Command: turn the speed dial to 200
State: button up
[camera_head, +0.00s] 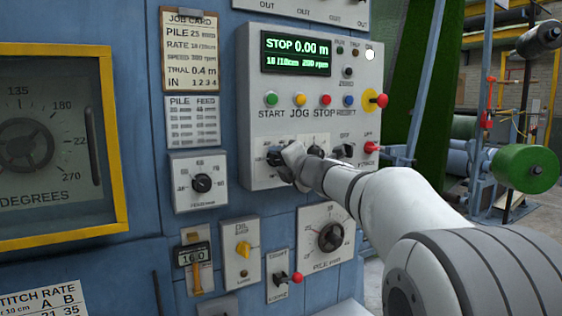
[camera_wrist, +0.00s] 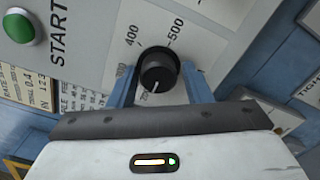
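The speed dial (camera_wrist: 158,72) is a round black knob with a white pointer line, on a light grey panel with printed numbers. Its pointer slants down in the wrist view, towards a partly hidden number that looks like 200; 400 and 500 show above it. My gripper (camera_wrist: 160,68) has its two blue fingers on either side of the knob, and they appear to touch it. In the head view, my gripper (camera_head: 282,160) is at the lower left of the control panel (camera_head: 310,95) and hides the dial. The display (camera_head: 296,53) shows STOP, 0.00 m and an rpm value that looks like 200.
START, JOG, STOP and RESET buttons sit above the dial; the green START button (camera_head: 271,98) is nearest. A red emergency knob (camera_head: 382,100) sticks out at right. Another dial (camera_head: 202,183) is left of my gripper, and a selector dial (camera_head: 330,237) is below.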

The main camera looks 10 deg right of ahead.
jog(key=shift+o, duration=1.1)
jog(key=shift+r, duration=0.1)
jog(key=v, duration=0.8)
